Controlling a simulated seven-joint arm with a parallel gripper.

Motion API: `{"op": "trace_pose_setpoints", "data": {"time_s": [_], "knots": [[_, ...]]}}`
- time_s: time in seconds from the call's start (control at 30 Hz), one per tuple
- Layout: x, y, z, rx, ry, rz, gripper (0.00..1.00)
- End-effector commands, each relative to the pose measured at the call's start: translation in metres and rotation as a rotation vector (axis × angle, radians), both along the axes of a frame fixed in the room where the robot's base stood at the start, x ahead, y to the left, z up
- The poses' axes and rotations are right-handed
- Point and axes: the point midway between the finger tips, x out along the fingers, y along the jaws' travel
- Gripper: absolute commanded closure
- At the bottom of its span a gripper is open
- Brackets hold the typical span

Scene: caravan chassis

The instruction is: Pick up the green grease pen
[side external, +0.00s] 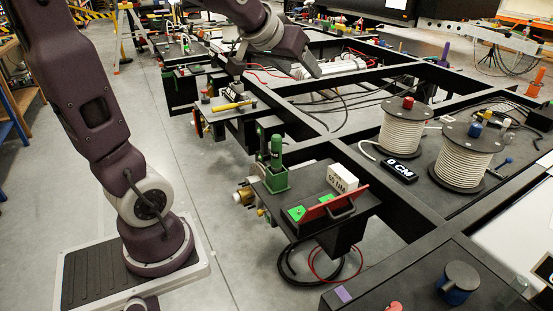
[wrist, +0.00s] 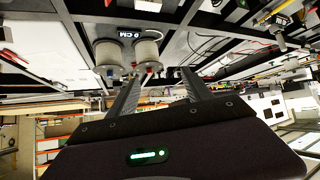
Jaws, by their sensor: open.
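I cannot tell for certain which thing is the green grease pen. An upright green cylinder (side external: 276,147) stands in a green block (side external: 277,179) on the near black bracket, with a slimmer green upright part close behind it. My gripper (wrist: 158,88) is open in the wrist view, its two dark fingers apart with nothing held between them. In the side external view my gripper (side external: 308,65) is at the top centre, partly hard to make out against the chassis. It is well away from the green cylinder, farther back.
Two cable reels (side external: 403,126) (side external: 467,155) stand on the right chassis deck beside a black CM box (side external: 398,170). A white box (side external: 342,178) and a red-handled tool (side external: 335,205) lie on the near bracket. A yellow-handled hammer (side external: 233,105) lies on the bracket behind. Black frame beams cross the area.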

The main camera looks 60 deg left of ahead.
Motion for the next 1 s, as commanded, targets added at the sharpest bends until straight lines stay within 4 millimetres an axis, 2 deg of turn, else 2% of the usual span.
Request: {"op": "trace_pose_setpoints", "data": {"time_s": [0.03,0.07,0.1,0.17,0.2,0.23,0.3,0.4,0.5,0.6,0.73,0.87,1.0], "knots": [[0.015,0.037,-0.006,0.022,-0.032,0.072,0.41],[0.022,0.062,-0.009,0.043,-0.061,0.116,0.41],[0.031,0.097,-0.013,0.076,-0.101,0.178,0.41],[0.036,0.152,-0.020,0.136,-0.156,0.269,0.41],[0.034,0.191,-0.027,0.184,-0.192,0.332,0.41],[0.033,0.202,-0.042,0.201,-0.201,0.350,0.41],[0.033,0.192,-0.101,0.187,-0.192,0.336,0.41],[0.033,0.191,-0.173,0.186,-0.194,0.334,0.41],[0.033,0.191,-0.234,0.190,-0.199,0.333,0.41],[0.034,0.191,-0.278,0.193,-0.207,0.332,0.41],[0.036,0.192,-0.307,0.198,-0.215,0.333,0.41],[0.042,0.199,-0.316,0.200,-0.218,0.332,0.41],[0.057,0.213,-0.323,0.201,-0.220,0.332,0.41]]}}
